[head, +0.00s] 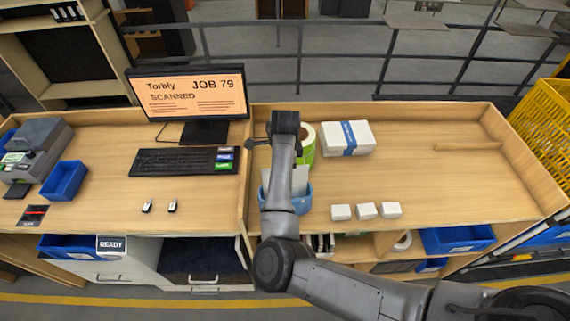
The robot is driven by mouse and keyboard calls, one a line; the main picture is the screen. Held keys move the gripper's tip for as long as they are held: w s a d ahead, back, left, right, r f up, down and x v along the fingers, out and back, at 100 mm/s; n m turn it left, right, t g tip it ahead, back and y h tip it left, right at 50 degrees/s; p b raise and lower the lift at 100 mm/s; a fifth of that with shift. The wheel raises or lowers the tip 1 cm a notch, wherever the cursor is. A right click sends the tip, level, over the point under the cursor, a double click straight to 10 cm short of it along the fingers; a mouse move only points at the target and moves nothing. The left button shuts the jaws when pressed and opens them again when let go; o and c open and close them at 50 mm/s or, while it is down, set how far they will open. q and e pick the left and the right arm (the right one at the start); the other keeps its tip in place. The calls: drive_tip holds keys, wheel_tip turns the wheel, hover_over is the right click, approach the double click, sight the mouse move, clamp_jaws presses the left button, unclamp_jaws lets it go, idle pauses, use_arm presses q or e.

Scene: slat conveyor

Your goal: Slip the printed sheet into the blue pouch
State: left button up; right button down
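A light-blue open holder (304,204), the only pouch-like blue thing near my arm, stands on the right-hand bench, partly hidden behind my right arm. White paper (300,178) stands upright at it, its lower edge hidden; I cannot tell whether this is the printed sheet. My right arm reaches up from the bottom right across the bench. The end of my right gripper (262,143) is mostly hidden by its own wrist, so its fingers and any held thing cannot be made out. My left gripper is not in view.
A green-and-white roll (307,143) and a white box with a blue band (347,138) lie behind the holder. Several small white boxes (366,211) line the front edge. Left are a monitor (190,95), keyboard (185,161), printer (38,142) and blue bin (64,181).

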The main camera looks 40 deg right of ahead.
drive_tip(key=c, duration=1.8)
unclamp_jaws()
drive_tip(key=shift+c, duration=0.2)
drive_tip(key=o, duration=0.5)
drive_tip(key=shift+o, duration=0.2)
drive_tip(key=shift+r+p, duration=1.3)
drive_tip(key=shift+r, duration=0.4)
drive_tip(key=shift+r+p, duration=1.65)
drive_tip(key=shift+r, duration=0.65)
